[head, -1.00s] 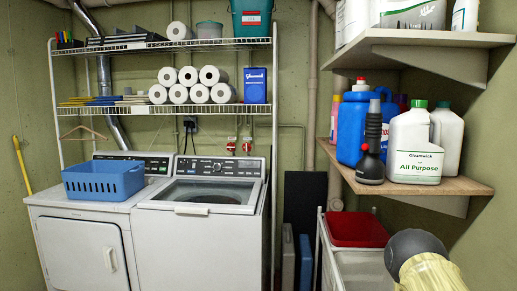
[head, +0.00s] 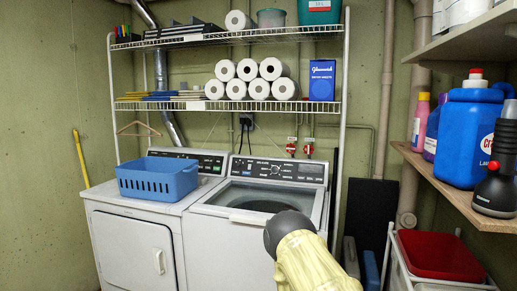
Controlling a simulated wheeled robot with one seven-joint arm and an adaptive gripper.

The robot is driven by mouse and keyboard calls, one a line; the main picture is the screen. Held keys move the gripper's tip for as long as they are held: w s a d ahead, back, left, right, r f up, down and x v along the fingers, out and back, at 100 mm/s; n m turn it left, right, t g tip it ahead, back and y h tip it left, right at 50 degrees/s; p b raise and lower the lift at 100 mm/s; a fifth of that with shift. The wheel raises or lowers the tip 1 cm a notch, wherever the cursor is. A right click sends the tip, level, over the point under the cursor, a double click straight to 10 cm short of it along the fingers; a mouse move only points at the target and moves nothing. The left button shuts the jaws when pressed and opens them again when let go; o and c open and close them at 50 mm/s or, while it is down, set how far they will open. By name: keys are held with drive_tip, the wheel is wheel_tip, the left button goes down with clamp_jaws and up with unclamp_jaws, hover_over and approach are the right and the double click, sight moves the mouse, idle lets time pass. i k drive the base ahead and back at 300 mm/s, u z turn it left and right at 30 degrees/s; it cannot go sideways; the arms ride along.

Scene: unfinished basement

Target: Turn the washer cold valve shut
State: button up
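Two small red valve handles show on the wall behind the washer (head: 262,192), just above and behind its control panel. One is the left red valve (head: 291,147) and the other the right red valve (head: 308,149). They are too small to tell which is the cold one or how each is turned. Part of my arm, a pale yellow link with a dark rounded end, rises in front of the washer. My gripper is not visible in the head view.
A wire shelf (head: 225,105) with paper rolls and a blue box (head: 321,80) stands over the machines. A blue basket (head: 158,178) sits on the dryer (head: 128,240). Wooden shelves with a blue jug (head: 468,135) jut out at right, above a red bin (head: 438,255).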

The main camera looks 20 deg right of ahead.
sight(309, 150)
drive_tip(key=u, duration=0.2)
drive_tip(key=i, duration=0.7)
drive_tip(key=z, duration=0.6)
drive_tip(key=i, duration=0.6)
drive_tip(key=z, duration=0.7)
